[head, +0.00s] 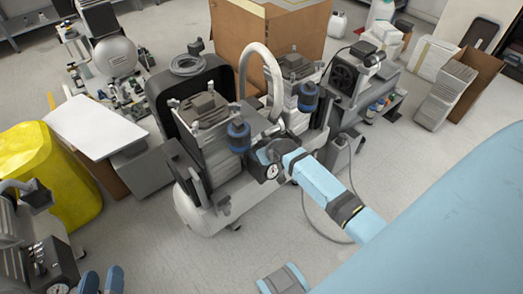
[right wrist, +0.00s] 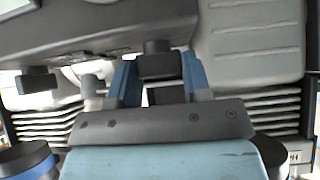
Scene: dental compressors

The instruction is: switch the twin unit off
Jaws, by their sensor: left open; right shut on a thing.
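The twin unit (head: 205,205) stands mid-floor in the head view, with two grey motor heads, blue-capped cylinders and a pale horizontal tank. Its dark switch box with a round gauge (head: 272,171) is on the near side. My right gripper (head: 274,150) reaches it from the right. In the right wrist view, its blue fingers are shut on a black knob (right wrist: 160,63) under the dark grey box (right wrist: 100,32). The knob's setting cannot be told, and it is hidden in the head view. My left gripper (head: 101,281) is open and empty at the bottom left, away from the twin unit.
Another compressor with a gauge (head: 59,289) stands at the lower left, beside a yellow container (head: 45,170). A cardboard box (head: 235,35) is behind the twin unit. A grey unit (head: 345,80) stands to its right. A loose cable (head: 310,215) hangs near my right arm.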

